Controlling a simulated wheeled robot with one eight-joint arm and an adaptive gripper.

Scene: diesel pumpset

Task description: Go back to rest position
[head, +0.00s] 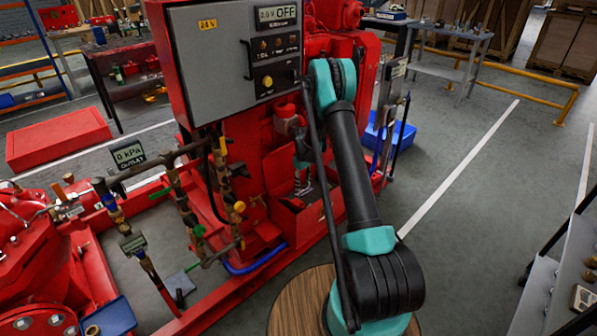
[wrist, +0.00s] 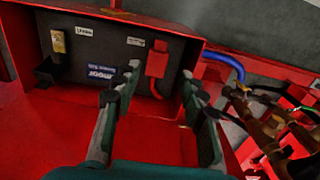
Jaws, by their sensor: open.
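My gripper (wrist: 148,90) is open in the wrist view, its two fingers apart with nothing between them. It points toward a red box with a dark panel (wrist: 115,62). A red plug-like part (wrist: 157,62) with a red cable is on that panel, ahead of the fingertips and apparently not held. In the head view, my arm reaches up and bends down beside the red pumpset; my gripper is mostly hidden behind the arm there. The grey control panel (head: 225,65) on the pumpset reads OFF.
Brass-coloured pipes and valves (head: 185,205) stand left of my arm. A blue hose (wrist: 225,62) runs right of the box. A wooden round top (head: 290,305) is below my arm. A grey shelf (head: 555,280) stands at right; the floor between is clear.

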